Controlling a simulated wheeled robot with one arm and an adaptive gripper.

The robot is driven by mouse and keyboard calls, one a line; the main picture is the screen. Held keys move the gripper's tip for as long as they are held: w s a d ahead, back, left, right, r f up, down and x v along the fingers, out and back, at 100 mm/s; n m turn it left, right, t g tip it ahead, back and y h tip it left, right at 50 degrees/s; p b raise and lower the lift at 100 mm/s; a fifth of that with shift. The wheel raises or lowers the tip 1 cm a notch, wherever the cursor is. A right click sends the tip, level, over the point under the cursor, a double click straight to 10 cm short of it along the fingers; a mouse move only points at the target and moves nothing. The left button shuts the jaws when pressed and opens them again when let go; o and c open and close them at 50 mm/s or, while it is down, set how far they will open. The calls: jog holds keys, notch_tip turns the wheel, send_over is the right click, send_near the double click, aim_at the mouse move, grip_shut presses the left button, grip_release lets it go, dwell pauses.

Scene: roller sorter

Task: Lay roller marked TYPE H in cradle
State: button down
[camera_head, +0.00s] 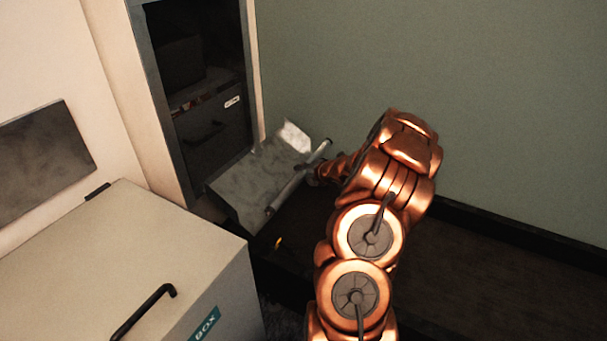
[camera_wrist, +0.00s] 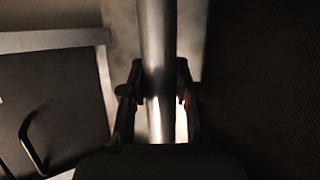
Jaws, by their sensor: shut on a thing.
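A long grey metal roller (camera_head: 298,178) shows in the head view, held at a slant by my gripper (camera_head: 312,172). In the wrist view the roller (camera_wrist: 154,50) runs upright through the picture, and my gripper (camera_wrist: 158,98) is shut on it, a finger on each side. A pale metal tray-like piece (camera_head: 245,185) with a raised back edge lies beside and partly behind the roller; it may be the cradle. I cannot tell whether the roller touches it. No TYPE H mark is readable on the roller.
A dark cabinet (camera_head: 210,130) with a handled drawer stands behind the metal piece. A cream box (camera_head: 120,260) with a black handle and a green BOX label fills the lower left. A green wall (camera_head: 500,100) closes the back. The dark surface at right (camera_head: 510,265) is clear.

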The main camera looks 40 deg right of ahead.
jog(key=shift+f+b, duration=3.75)
jog(key=shift+f, duration=2.15)
jog(key=shift+f+b, duration=1.6)
jog(key=shift+f, duration=0.2)
jog(key=c, duration=0.8)
grip_release()
jog(key=shift+o, duration=0.2)
